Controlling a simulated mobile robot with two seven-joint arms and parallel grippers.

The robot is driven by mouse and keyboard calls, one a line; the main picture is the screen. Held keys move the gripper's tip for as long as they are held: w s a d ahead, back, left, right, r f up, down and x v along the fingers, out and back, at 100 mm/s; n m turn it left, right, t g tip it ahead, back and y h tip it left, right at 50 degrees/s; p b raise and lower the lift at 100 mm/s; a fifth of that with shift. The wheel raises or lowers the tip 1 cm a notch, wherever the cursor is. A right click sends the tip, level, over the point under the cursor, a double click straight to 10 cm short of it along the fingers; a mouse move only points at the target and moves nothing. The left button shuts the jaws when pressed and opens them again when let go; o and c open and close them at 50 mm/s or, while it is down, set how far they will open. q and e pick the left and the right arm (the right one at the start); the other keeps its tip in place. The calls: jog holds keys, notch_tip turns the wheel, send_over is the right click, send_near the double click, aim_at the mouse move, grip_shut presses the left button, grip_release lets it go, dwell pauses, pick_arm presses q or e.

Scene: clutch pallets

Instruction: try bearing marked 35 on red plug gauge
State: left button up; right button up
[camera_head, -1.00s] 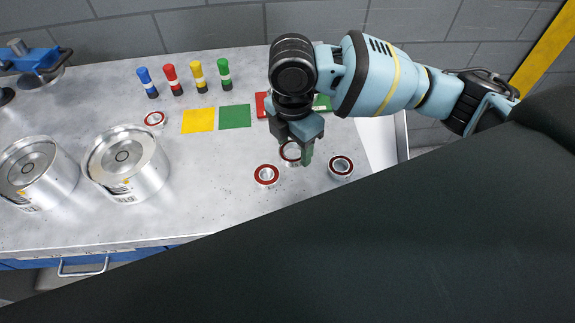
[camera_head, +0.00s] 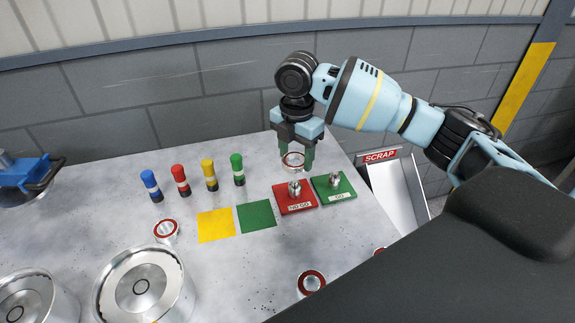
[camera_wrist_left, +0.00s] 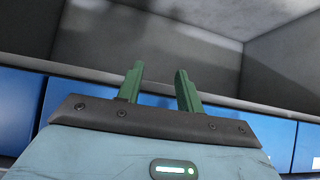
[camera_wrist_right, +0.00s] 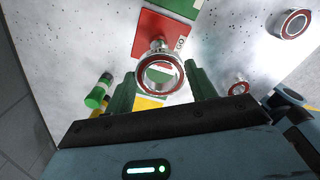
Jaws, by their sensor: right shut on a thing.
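A bearing (camera_head: 291,166) with a red seal is between the fingers of my right gripper (camera_head: 297,157), which is shut on it. It hangs above the red plug gauge, apart from it. That gauge is a metal plug (camera_head: 295,187) on a red plate (camera_head: 283,205) labelled NO-GO. In the right wrist view the held bearing (camera_wrist_right: 138,75) shows as a ring, with the red plate (camera_wrist_right: 151,31) and plug (camera_wrist_right: 157,44) beyond it. No number is legible on the bearing. My left gripper (camera_wrist_left: 160,85) is open and empty in the left wrist view.
A green GO gauge plate (camera_head: 322,193) stands right of the red one. A scrap chute (camera_head: 395,195) is further right. Coloured markers (camera_head: 180,181), yellow (camera_head: 216,225) and green squares (camera_head: 257,216) are left. Other bearings (camera_head: 311,282) lie nearer, and large metal cylinders (camera_head: 172,275) stand front left.

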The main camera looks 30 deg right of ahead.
aim_at(296, 181)
jog(key=shift+w+d+r, duration=0.15)
jog(key=shift+w, duration=0.1)
pick_arm(q)
jog(key=shift+w, duration=0.1)
pick_arm(e)
jog(key=shift+s+d, duration=0.1)
jog(key=shift+s, duration=0.05)
